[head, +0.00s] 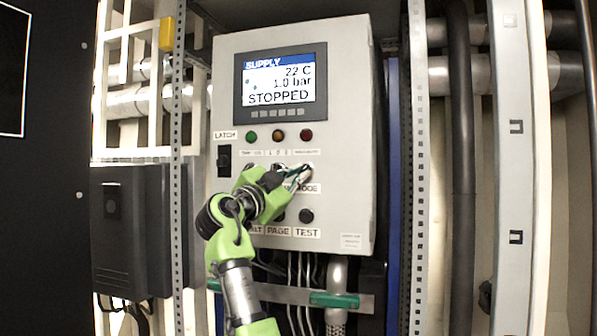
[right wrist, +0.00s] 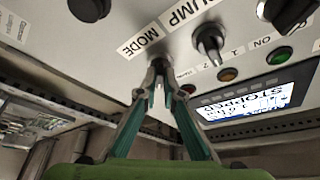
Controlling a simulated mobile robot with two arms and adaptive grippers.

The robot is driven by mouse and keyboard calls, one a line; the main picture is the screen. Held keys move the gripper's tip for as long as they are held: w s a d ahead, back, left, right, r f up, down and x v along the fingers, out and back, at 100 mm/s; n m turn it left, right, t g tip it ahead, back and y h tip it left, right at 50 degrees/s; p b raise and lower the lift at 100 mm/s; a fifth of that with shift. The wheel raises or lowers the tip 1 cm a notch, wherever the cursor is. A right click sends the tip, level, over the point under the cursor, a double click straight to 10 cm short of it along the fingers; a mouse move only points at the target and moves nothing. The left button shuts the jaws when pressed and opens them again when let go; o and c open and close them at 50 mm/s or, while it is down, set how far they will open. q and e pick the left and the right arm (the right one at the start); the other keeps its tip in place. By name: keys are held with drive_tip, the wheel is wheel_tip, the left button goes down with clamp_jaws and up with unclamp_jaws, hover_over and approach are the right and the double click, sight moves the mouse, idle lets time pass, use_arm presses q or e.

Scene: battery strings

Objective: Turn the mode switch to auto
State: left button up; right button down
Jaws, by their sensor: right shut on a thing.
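The grey control cabinet (head: 350,90) faces me, and its display (head: 280,82) reads SUPPLY, 22 C, 1.0 bar, STOPPED. My right gripper (head: 300,172) is at the panel just above the MODE label (head: 309,188). In the right wrist view its fingertips (right wrist: 160,66) are shut on the mode switch (right wrist: 158,62), beside the MODE label (right wrist: 138,40). The fingers hide most of this switch, so I cannot read its position. The pump switch (right wrist: 209,42) stands next to it, apart from the fingers. My left gripper is not in view.
Green (head: 251,135), amber (head: 278,135) and red (head: 306,134) lamps sit above the switches. A black latch switch (head: 224,160) is at the left, and a TEST button (head: 306,215) is below. A perforated post (head: 178,120) stands left of the cabinet.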

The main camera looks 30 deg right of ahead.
drive_tip(key=shift+r+m, duration=0.1)
drive_tip(key=shift+m, duration=0.4)
drive_tip(key=c, duration=2.2)
unclamp_jaws()
drive_tip(key=v, duration=1.2)
drive_tip(key=shift+a+r, duration=0.1)
